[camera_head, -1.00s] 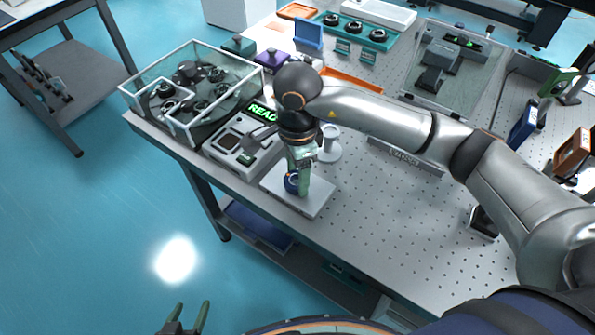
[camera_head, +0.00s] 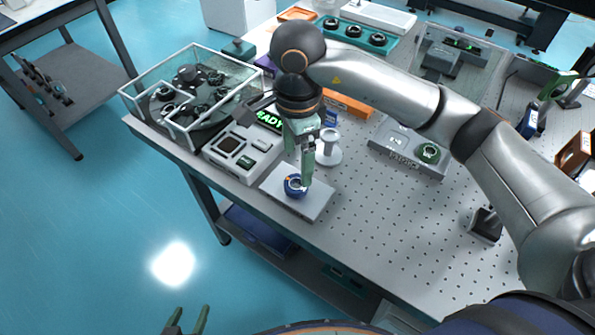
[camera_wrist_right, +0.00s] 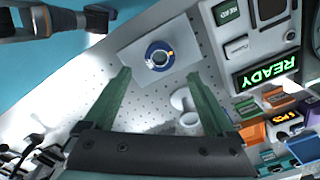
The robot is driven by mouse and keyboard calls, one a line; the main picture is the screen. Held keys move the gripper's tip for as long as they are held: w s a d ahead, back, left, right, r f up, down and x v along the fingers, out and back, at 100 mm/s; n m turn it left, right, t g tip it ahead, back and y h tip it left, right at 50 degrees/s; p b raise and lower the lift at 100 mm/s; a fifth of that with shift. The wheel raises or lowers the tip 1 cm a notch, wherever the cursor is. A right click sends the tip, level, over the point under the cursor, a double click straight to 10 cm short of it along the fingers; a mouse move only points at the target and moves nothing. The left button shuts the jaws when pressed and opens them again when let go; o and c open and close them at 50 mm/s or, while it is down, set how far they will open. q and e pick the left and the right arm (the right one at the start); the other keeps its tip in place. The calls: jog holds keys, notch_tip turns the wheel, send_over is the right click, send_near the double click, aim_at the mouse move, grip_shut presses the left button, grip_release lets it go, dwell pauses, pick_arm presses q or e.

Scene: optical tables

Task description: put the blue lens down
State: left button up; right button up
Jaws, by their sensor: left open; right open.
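The blue lens (camera_head: 295,185) is a blue ring-shaped mount lying on a light grey plate (camera_head: 314,206) near the table's front edge. In the right wrist view the lens (camera_wrist_right: 160,56) lies on the pale plate (camera_wrist_right: 135,38), beyond and between my fingertips, with nothing touching it. My right gripper (camera_head: 307,180) is open and empty, just above the lens; its green fingers (camera_wrist_right: 160,78) are spread wide in the wrist view. My left gripper (camera_head: 188,322) is open and empty at the bottom edge, away from the table.
A white pedestal (camera_head: 328,150) stands just behind the plate. A device with a green READY display (camera_head: 270,121) is to the left, next to a clear-walled case (camera_head: 190,85). A grey tray (camera_head: 405,160) holds a green ring.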

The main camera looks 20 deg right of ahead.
notch_tip(320, 180, up, 6)
jog(key=shift+f, duration=0.1)
